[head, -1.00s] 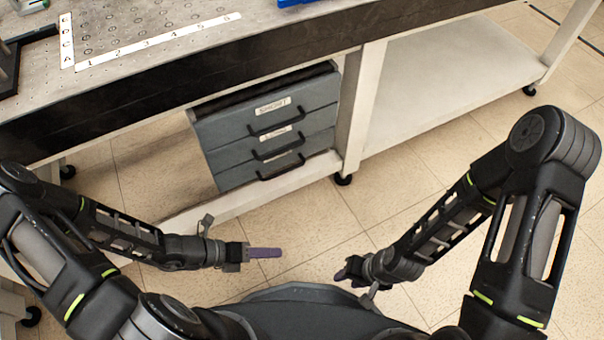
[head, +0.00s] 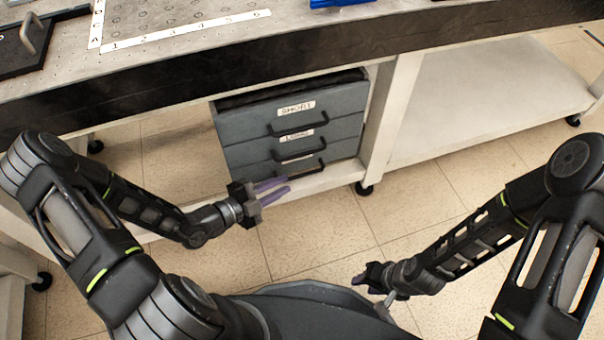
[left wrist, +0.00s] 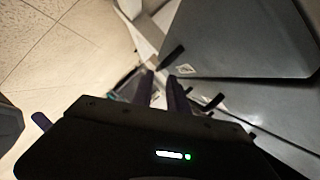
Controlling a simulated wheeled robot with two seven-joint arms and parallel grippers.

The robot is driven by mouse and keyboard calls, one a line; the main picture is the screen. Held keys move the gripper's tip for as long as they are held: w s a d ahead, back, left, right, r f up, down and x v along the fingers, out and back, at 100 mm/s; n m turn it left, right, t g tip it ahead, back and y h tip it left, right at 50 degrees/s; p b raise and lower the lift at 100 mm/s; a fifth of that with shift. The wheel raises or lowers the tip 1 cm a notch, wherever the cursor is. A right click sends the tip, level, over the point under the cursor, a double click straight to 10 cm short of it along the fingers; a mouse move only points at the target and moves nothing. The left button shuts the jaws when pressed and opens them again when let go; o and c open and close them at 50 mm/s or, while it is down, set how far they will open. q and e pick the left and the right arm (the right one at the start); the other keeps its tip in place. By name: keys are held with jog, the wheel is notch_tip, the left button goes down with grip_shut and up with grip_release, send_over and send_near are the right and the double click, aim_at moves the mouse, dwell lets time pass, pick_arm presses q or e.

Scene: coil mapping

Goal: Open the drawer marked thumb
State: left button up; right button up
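A grey drawer unit under the bench has three closed drawers. The top drawer (head: 330,110) has a label that looks like SHORT. The middle drawer (head: 345,132) has a label partly covered by a handle, perhaps LONG. The bottom drawer (head: 342,152) has its label mostly hidden, so I cannot read thumb on any drawer. Its black handle (head: 300,171) shows. My left gripper (head: 288,184) is open and empty, just in front of and below the bottom handle; its two purple fingers show apart in the left wrist view (left wrist: 160,90). My right gripper (head: 360,280) is low at the right, away from the drawers; its opening is unclear.
The bench top (head: 185,12) with its dark front edge overhangs the drawers. A white leg (head: 388,110) stands right of the unit, and a white lower rail (head: 335,180) runs beneath it. The floor in front is clear.

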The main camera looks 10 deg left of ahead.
aim_at(298, 177)
pick_arm(q)
jog(key=b+x, duration=0.2)
jog(key=x, duration=0.5)
jog(key=shift+w+d+f+b, duration=0.1)
jog(key=shift+w+d+b, duration=0.1)
jog(key=shift+b, duration=0.15)
grip_shut()
dwell(1.1)
